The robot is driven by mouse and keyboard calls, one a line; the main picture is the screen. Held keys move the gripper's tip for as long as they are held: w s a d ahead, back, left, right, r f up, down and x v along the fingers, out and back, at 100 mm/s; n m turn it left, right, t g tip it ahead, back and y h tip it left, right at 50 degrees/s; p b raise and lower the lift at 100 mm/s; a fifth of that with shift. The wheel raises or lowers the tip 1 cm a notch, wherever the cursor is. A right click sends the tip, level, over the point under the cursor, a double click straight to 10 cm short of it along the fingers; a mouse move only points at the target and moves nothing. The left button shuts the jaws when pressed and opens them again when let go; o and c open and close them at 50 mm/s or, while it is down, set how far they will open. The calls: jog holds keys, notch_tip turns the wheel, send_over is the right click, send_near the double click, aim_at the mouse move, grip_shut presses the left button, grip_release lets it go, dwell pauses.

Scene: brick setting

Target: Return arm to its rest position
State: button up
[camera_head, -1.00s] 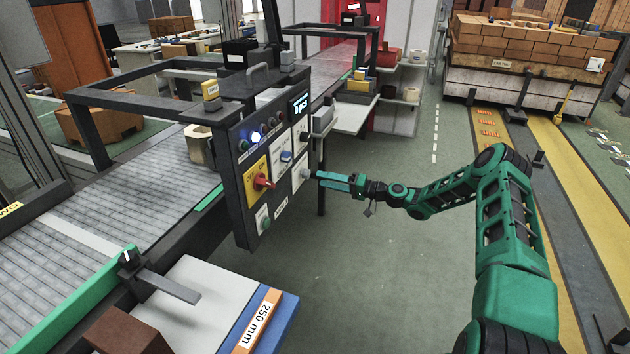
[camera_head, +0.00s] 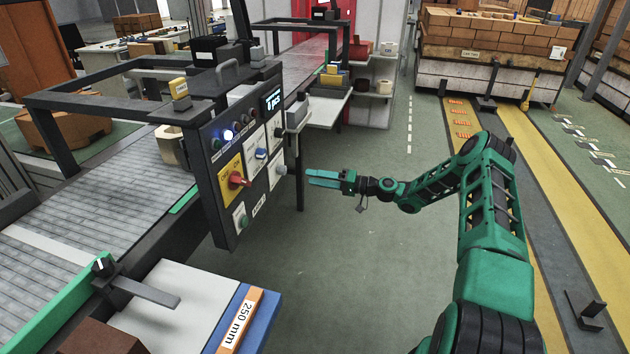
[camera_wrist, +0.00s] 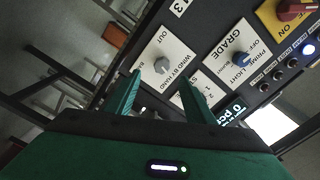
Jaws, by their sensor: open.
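My gripper (camera_head: 325,178) is stretched out in front of the control panel (camera_head: 228,212), to the right of its face, with clear air between them in the head view. Its two teal fingers also show in the wrist view (camera_wrist: 158,98), parted with nothing between them. The panel carries a red rotary switch on a yellow plate (camera_head: 230,172), a lit blue lamp (camera_head: 228,135) and a small display (camera_head: 272,99).
A roller conveyor (camera_head: 90,225) runs behind the panel at the left. A white board with a 250 mm label (camera_head: 240,318) lies at the front. A brick-loaded cart (camera_head: 490,78) stands at the back right. The green floor between the panel and my arm is open.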

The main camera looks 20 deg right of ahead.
dwell(0.4)
jog(key=s+a+r+n+g+h, duration=0.3)
jog(key=s+g+h, duration=0.2)
jog(key=s+g, duration=0.3)
jog(key=s+d+r+m+g+h, duration=0.1)
jog(key=s+d+r+h, duration=0.25)
jog(key=s, duration=0.45)
jog(key=s+d+r+m+h, duration=0.1)
jog(key=s+d+r+h, duration=0.15)
jog(key=s+r, duration=0.45)
jog(key=s+d+r+m+g+h, duration=0.1)
jog(key=s+d+r+m+h, duration=0.2)
jog(key=s, duration=0.7)
jog(key=s+d+r+m, duration=0.1)
jog(key=s+r, duration=0.1)
jog(key=s, duration=1)
jog(key=s+d+r+m, duration=0.1)
jog(key=s+r+m, duration=0.1)
jog(key=s, duration=0.9)
jog(key=shift+s+d+r+g, duration=0.25)
jog(key=shift+s+r+g, duration=0.05)
jog(key=shift+s, duration=0.1)
